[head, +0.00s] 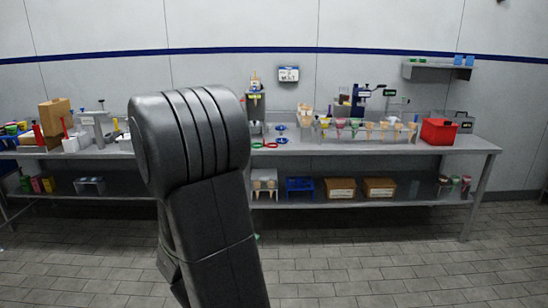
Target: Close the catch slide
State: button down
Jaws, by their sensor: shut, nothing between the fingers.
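No catch slide can be made out at this distance in the head view. A dark upright device with cones on top (255,100) stands on the steel bench, just right of my arm. A blue and black device with a lever (358,98) stands further right, behind a row of cones. Whether either one bears the slide, I cannot tell. My arm's thick dark links fill the left middle of the view and hide part of the bench. My gripper does not show.
The steel bench (470,150) runs along the wall. A cone rack (365,133) and a red box (438,131) stand at right. A cardboard box (54,115) stands at left. The lower shelf holds a blue crate (300,187) and brown boxes (340,188). The tiled floor in front is clear.

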aim_at(255, 126)
jog(key=i, duration=1.65)
jog(key=i+l+u, duration=0.15)
jog(key=i, duration=0.35)
jog(key=i+l+u, duration=0.15)
jog(key=i, duration=0.35)
jog(key=i+l+u, duration=0.2)
jog(key=i, duration=0.25)
jog(key=i+l+u, duration=0.15)
jog(key=i, duration=0.3)
jog(key=l, duration=0.1)
